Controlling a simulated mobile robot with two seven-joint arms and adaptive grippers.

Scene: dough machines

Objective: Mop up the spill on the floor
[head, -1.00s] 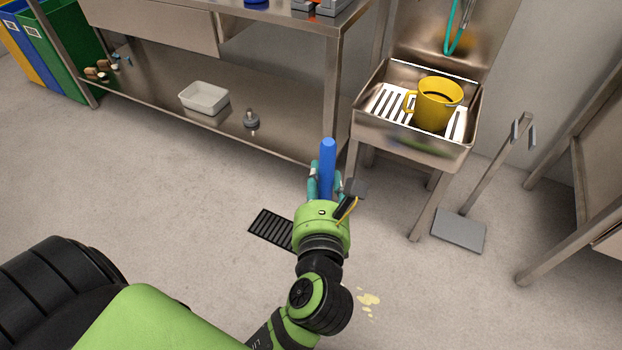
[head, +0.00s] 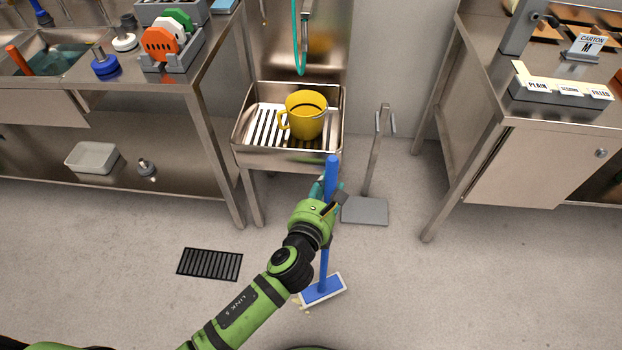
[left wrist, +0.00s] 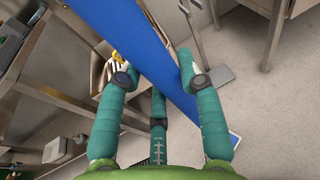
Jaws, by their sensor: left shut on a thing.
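The mop's blue handle (head: 325,255) stands nearly upright in my left gripper (head: 328,188), whose teal fingers are shut around its upper part. In the left wrist view the handle (left wrist: 130,45) runs between the fingers. The flat blue mop head with a white rim (head: 322,291) is at the floor; I cannot tell whether it presses on it. Pale yellow traces of the spill (head: 298,302) show at the head's left edge. The head and my arm may hide the rest. My right gripper is out of view.
A steel sink (head: 290,155) with a yellow bucket (head: 305,115) stands behind the mop. A grey dustpan with a tall handle (head: 365,211) is just right of the gripper. A floor drain grate (head: 210,264) lies left. Floor at front right is clear.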

